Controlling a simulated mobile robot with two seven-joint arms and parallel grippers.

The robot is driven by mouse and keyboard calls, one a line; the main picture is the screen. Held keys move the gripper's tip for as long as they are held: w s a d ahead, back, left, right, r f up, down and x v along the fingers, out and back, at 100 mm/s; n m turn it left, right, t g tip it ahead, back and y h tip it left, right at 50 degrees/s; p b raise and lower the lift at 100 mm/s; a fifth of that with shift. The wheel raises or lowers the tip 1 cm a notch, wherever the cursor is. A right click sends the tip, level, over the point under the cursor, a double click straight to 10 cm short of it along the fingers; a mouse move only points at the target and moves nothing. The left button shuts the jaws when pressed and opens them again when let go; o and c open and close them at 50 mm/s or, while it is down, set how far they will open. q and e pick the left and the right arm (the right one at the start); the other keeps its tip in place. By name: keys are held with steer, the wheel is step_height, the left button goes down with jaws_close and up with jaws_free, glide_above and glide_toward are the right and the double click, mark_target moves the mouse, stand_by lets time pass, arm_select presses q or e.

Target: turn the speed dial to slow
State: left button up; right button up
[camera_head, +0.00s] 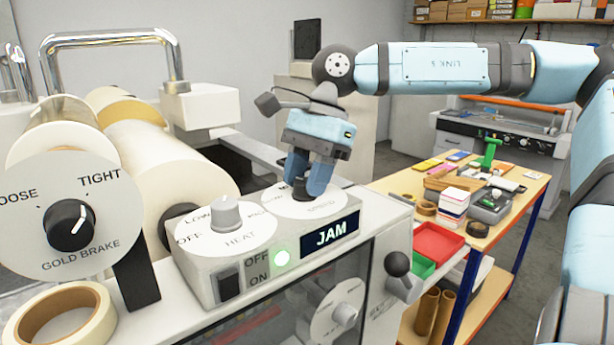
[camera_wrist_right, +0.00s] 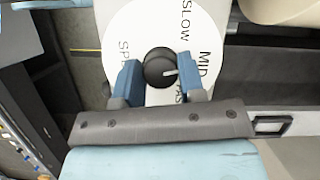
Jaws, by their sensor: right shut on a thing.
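The speed dial is a white round plate (camera_head: 335,203) with a black knob, on top of the machine's cream control box. In the right wrist view the plate (camera_wrist_right: 130,22) reads SLOW, MID and FAST, partly covered. My right gripper (camera_head: 307,187) comes down from above, its two blue fingers closed on either side of the knob (camera_wrist_right: 158,62). The knob's white mark points to the right in that view, about toward MID and away from SLOW. In the head view the fingers hide most of the knob and some lettering. My left gripper is not in view.
Beside the dial are a HEAT dial (camera_head: 226,222), a lit green lamp (camera_head: 281,257), an OFF/ON switch (camera_head: 230,287) and a display reading JAM (camera_head: 330,235). A GOLD BRAKE dial (camera_head: 70,218) and large rolls (camera_head: 165,165) stand left. A cluttered table (camera_head: 400,182) stands right.

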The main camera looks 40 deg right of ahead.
steer(key=n+g, duration=0.1)
steer(key=n, duration=0.3)
steer(key=shift+w+f+n+g+b, duration=0.1)
steer(key=shift+n+g+b, duration=0.2)
steer(key=shift+g+b, duration=0.1)
steer(key=shift+n+g+h+b, duration=0.2)
steer(key=shift+n+g+h, duration=0.15)
steer(key=shift+n, duration=0.8)
steer(key=shift+n+g+h+b, duration=0.25)
steer(key=shift+n+g, duration=0.2)
steer(key=shift+n, duration=0.7)
steer(key=o, duration=0.9)
steer(key=shift+a, duration=0.1)
steer(key=v, duration=1.4)
steer(key=shift+a, duration=0.1)
